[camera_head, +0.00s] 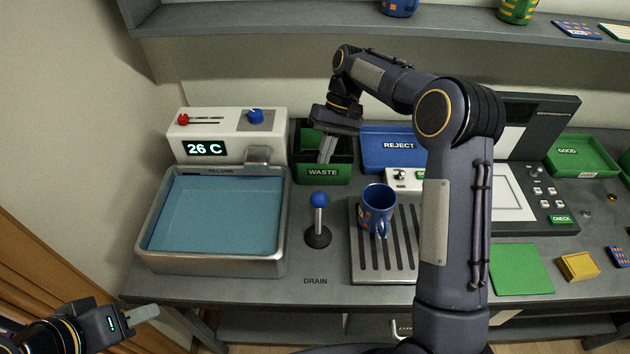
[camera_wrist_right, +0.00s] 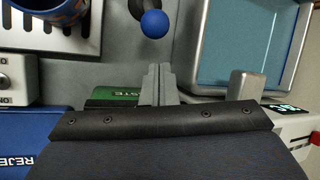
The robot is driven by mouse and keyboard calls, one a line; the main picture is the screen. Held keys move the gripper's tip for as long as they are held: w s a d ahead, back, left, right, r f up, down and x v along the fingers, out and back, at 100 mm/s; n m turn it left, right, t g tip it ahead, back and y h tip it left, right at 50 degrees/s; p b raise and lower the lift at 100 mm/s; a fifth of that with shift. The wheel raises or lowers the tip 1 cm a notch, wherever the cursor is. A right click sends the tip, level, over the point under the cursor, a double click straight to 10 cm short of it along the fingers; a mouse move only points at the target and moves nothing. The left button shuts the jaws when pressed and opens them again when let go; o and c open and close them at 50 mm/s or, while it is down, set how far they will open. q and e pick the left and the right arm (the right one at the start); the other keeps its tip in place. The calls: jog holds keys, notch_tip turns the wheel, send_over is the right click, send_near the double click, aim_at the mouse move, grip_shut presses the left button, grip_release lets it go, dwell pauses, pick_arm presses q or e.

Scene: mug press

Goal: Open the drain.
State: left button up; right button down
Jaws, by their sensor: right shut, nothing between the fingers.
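The drain lever (camera_head: 318,218) has a blue ball knob on a silver stalk and a dark round base. It stands about upright behind the DRAIN label (camera_head: 315,281), and its knob (camera_wrist_right: 155,23) shows at the top of the right wrist view. The basin (camera_head: 272,262) to its left holds blue water (camera_head: 205,215). My right gripper (camera_head: 325,156) is shut and empty over the green waste bin, behind the lever and apart from it. Its fingers also show in the right wrist view (camera_wrist_right: 158,82). My left gripper (camera_head: 145,314) is low at the front left, away from the lever; its finger gap cannot be made out.
A blue mug (camera_head: 378,207) stands on the slatted rack (camera_head: 358,262) right of the lever. The green waste bin (camera_head: 323,173) and blue reject bin (camera_head: 385,146) are behind. A white unit (camera_head: 225,128) reads 26 C behind the basin. The counter before the lever is clear.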

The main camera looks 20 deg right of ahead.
jog(key=p+x, duration=0.1)
jog(key=x, duration=0.9)
jog(key=shift+p, duration=0.3)
jog(key=shift+r, duration=0.1)
jog(key=shift+s+a+r+t+b, duration=0.15)
jog(key=shift+s+r+t+b, duration=0.45)
jog(key=shift+b, duration=0.5)
jog(key=s+a+n+t+h+b, duration=0.1)
jog(key=s+t+b, duration=0.4)
jog(key=b, duration=0.8)
jog(key=s+a+r+n+t+h+b, duration=0.1)
jog(key=s+t+b, duration=0.5)
jog(key=b, duration=0.8)
jog(key=shift+a+t+h, duration=0.65)
jog(key=shift+t+h, duration=0.05)
jog(key=shift+t, duration=0.1)
jog(key=shift+s+r, duration=0.1)
jog(key=shift+r, duration=0.05)
